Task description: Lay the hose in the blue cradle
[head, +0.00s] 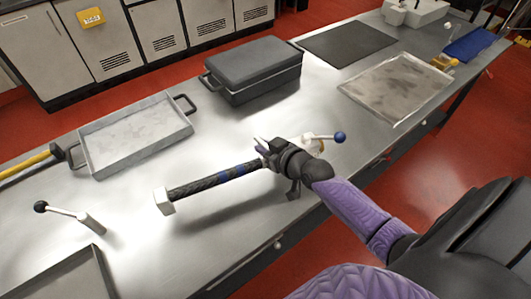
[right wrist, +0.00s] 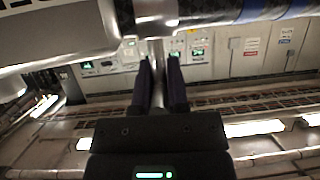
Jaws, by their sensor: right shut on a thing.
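A dark braided hose (head: 210,180) with blue bands and a pale block-like end piece (head: 164,202) slants across the front middle of the table in the head view. It seems raised, with a shadow below it. My right gripper (head: 268,152) is at the hose's right end, shut on it. In the right wrist view a metal stem stands between the fingers (right wrist: 159,85), below a bar with a blue band (right wrist: 275,9). I cannot make out a blue cradle for certain; a flat blue thing (head: 470,45) lies at the table's far right end. My left gripper is not in view.
A grey tray (head: 105,166), a dark lidded case (head: 255,82), a black mat (head: 346,42) and a shallow metal tray (head: 425,111) lie behind. Levers with a black knob (head: 40,207) and a blue knob (head: 340,137) stand nearby.

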